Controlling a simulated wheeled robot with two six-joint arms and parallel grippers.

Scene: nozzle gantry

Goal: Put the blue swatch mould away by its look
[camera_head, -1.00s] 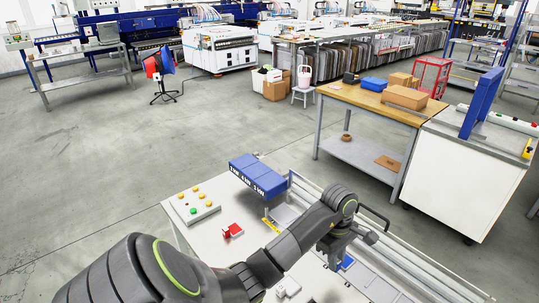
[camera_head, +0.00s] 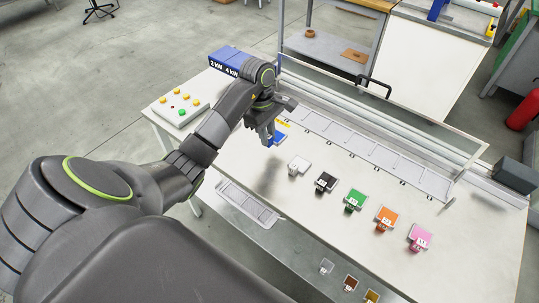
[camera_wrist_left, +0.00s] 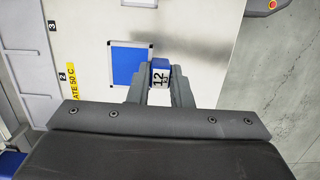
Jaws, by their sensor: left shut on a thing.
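The blue swatch mould (camera_head: 279,139) is at the left end of a row of moulds on the pale bench. In the left wrist view it shows as a blue square plate with a pale rim (camera_wrist_left: 128,65) and a tab marked 12 (camera_wrist_left: 160,73). My left gripper (camera_head: 267,138) is shut on that tab; its fingers (camera_wrist_left: 160,80) stand on both sides of it. I cannot tell whether the plate touches the bench. A long rack of shallow grey slots (camera_head: 371,151) runs behind the row. My right gripper is not in view.
White (camera_head: 300,165), black (camera_head: 326,182), green (camera_head: 355,200), orange (camera_head: 386,217) and pink (camera_head: 420,236) moulds stand to the right. A button box (camera_head: 180,107) and blue boxes (camera_head: 228,60) are at the left. A slotted tray (camera_head: 248,204) lies lower.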

